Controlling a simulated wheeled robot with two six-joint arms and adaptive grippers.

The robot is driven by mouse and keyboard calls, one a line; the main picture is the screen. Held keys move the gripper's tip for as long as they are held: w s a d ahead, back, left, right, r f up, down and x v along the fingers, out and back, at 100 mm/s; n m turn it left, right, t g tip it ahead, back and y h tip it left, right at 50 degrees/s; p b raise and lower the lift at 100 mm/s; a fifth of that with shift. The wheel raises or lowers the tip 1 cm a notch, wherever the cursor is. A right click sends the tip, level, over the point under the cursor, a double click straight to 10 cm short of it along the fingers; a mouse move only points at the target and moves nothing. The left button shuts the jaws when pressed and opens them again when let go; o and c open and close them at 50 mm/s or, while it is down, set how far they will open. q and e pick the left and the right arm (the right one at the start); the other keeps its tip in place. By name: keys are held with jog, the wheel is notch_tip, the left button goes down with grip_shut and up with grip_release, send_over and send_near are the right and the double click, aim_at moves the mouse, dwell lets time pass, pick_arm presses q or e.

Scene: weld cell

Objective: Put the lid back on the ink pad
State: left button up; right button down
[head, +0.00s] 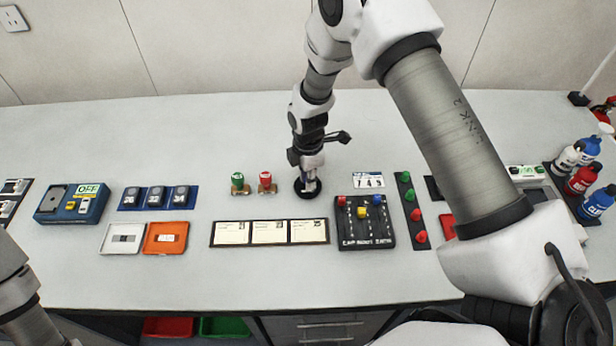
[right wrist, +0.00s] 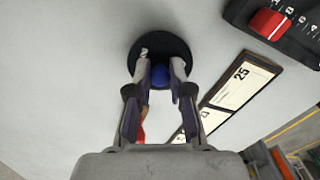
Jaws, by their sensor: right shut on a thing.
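My right gripper (head: 309,186) points down at the middle of the table, over a round black disc (head: 299,191). In the right wrist view its fingers (right wrist: 160,82) are shut on a blue knob (right wrist: 160,76) in front of the black disc (right wrist: 172,46). The knob looks like the handle of the ink pad's lid. I cannot tell whether the disc is the lid, the pad, or one on the other, nor any gap below it. My left gripper is not in view; part of my left arm shows at lower left.
Two stamps, green (head: 237,181) and red (head: 265,180), stand left of the disc. A card strip (head: 269,245) lies in front. A black slider panel (head: 365,237) is to the right, with a number card (head: 368,180) behind it. The table behind is clear.

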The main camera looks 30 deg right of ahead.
dwell(0.4)
jog(key=c, duration=1)
grip_release()
jog(key=shift+o, duration=0.5)
jog(key=o, duration=0.4)
jog(key=shift+r+p, duration=2.75)
jog(key=shift+r, duration=0.75)
jog(key=shift+c, duration=0.3)
grip_shut()
